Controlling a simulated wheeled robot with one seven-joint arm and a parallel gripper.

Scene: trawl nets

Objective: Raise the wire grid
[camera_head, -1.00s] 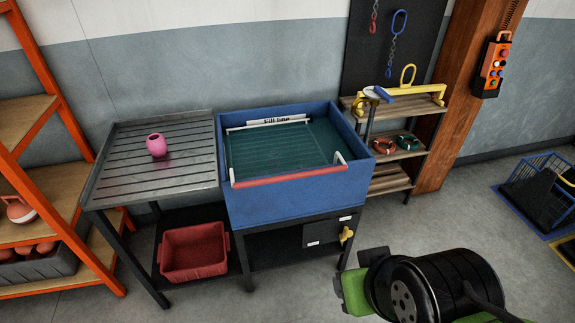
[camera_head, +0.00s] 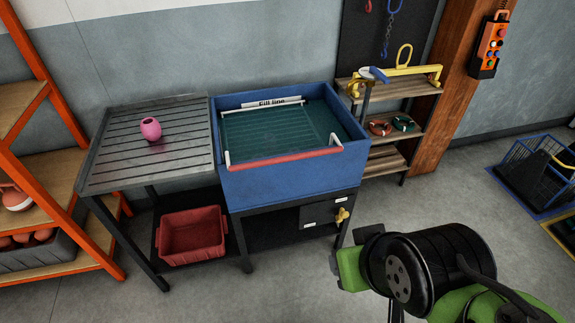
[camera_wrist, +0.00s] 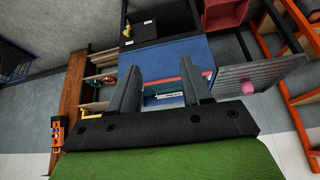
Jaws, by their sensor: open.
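The wire grid (camera_head: 262,138) lies inside the blue tank (camera_head: 290,188), below the "Fill line" label (camera_head: 271,103). A red bar (camera_head: 285,158) with white upright ends runs along the tank's front side; it looks like the grid's handle. In the wrist view the red bar (camera_wrist: 185,76) shows between the fingers, with the blue tank (camera_wrist: 178,52) beyond. In the head view my arm is at the lower right, in front of the tank; the fingertips are hard to make out there.
A slatted metal table (camera_head: 155,170) with a pink float (camera_head: 151,129) adjoins the tank's left. A red bin (camera_head: 192,234) sits below. A shelf (camera_head: 385,140) with rings stands right of the tank.

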